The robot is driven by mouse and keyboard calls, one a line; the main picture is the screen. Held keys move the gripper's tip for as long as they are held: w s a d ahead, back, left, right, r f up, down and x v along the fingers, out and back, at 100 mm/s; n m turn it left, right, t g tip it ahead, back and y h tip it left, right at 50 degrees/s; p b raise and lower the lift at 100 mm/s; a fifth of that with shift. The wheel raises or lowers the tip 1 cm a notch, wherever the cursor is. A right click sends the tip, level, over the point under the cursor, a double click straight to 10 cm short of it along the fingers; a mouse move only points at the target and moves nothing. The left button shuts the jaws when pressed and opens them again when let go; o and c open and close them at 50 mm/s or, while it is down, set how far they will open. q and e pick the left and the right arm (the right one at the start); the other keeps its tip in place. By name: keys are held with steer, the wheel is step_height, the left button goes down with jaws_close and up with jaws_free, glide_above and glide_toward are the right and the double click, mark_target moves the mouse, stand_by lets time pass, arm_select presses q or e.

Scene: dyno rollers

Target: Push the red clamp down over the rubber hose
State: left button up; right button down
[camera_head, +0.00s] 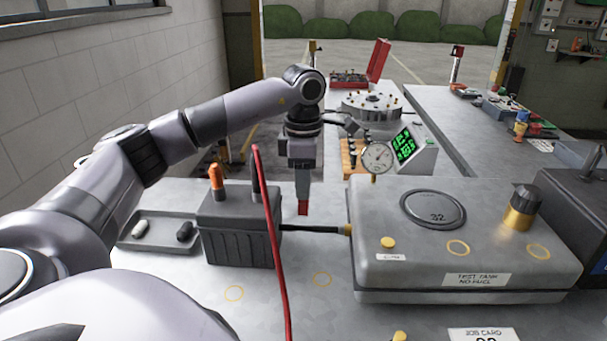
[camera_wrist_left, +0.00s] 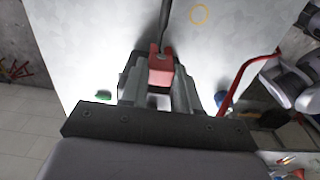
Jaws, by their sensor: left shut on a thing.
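The red clamp (camera_head: 303,208) is between the fingertips of my left gripper (camera_head: 303,190), which points straight down and is shut on it. In the head view the clamp appears just above the dark rubber hose (camera_head: 316,229), which runs level between the grey ribbed box and the tank. In the left wrist view the clamp (camera_wrist_left: 161,71) sits between the fingers (camera_wrist_left: 160,88), its two prongs toward the dark hose (camera_wrist_left: 164,25). I cannot tell whether the clamp touches the hose. My right gripper is out of view.
The grey ribbed box (camera_head: 238,240) stands left of the hose, the test tank (camera_head: 390,270) right. A red cable (camera_head: 268,215) arches up in front of the box. A dial gauge (camera_head: 377,157) stands behind the tank. A tray (camera_head: 150,243) lies at left. Bench front is mostly clear.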

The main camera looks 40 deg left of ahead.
mark_target(304, 210)
arm_select(q)
steer(key=shift+f, duration=1.35)
steer(key=shift+f+b, duration=1.2)
steer(key=shift+f, duration=0.85)
steer(key=shift+f, duration=0.3)
steer(key=o, duration=1)
steer(key=shift+r+b, duration=0.4)
steer(key=shift+r, duration=3.2)
